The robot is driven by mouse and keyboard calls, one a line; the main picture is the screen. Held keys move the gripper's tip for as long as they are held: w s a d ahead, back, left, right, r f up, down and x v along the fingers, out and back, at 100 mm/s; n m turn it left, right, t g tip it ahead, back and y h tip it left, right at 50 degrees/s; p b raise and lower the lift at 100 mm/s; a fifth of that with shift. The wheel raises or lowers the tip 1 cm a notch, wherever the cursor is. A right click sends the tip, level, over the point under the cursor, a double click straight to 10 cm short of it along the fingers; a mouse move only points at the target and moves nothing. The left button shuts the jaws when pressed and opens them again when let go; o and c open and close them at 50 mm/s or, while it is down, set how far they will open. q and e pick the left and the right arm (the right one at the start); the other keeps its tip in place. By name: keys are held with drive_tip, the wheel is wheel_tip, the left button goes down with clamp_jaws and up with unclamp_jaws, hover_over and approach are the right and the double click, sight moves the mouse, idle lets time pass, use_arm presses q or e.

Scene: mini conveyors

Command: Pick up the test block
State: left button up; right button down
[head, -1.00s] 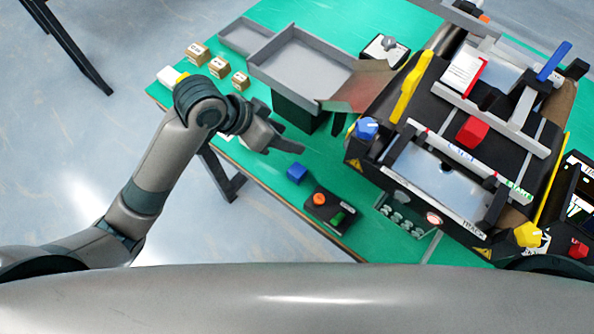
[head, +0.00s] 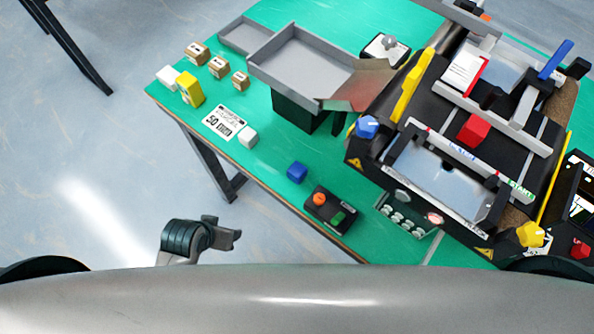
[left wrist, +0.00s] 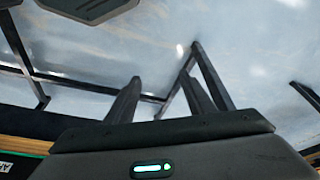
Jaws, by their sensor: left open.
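No block is marked as the test block that I can read. Loose blocks on the green table (head: 262,190) are a blue cube (head: 297,172), a white cube (head: 247,137) beside a printed label card (head: 224,122), and a yellow block (head: 190,90) with a white block (head: 167,77) next to it. A red block (head: 473,131) is on the conveyor machine. My left gripper (head: 229,238) is off the table's front edge, near my body, and holds nothing. Its two fingers stand apart in the left wrist view (left wrist: 160,85), with floor and table legs beyond. My right gripper is not in view.
Several small brown boxes (head: 218,67) stand at the back left. A grey tray (head: 305,65) is raised beside the conveyor machine (head: 440,175). A button box (head: 330,210) with orange and green buttons sits near the front edge. Clear green surface surrounds the blue cube.

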use_arm(q)
drive_tip(key=s+a+f+b, duration=0.1)
drive_tip(key=s+f, duration=0.2)
drive_tip(key=f, duration=0.7)
drive_tip(key=s+a+f+g, duration=0.1)
drive_tip(key=s+f, duration=0.3)
drive_tip(key=f, duration=0.5)
drive_tip(key=s+a+f+b, duration=0.1)
drive_tip(key=s+f, duration=0.2)
drive_tip(key=f, duration=0.7)
drive_tip(key=s+a+f+g+y+b, duration=0.1)
drive_tip(key=s+a+f, duration=0.1)
drive_tip(key=s+f, duration=1)
drive_tip(key=shift+s+a+f+b, duration=0.15)
drive_tip(key=shift+s+a+b, duration=0.25)
drive_tip(key=shift+s, duration=0.8)
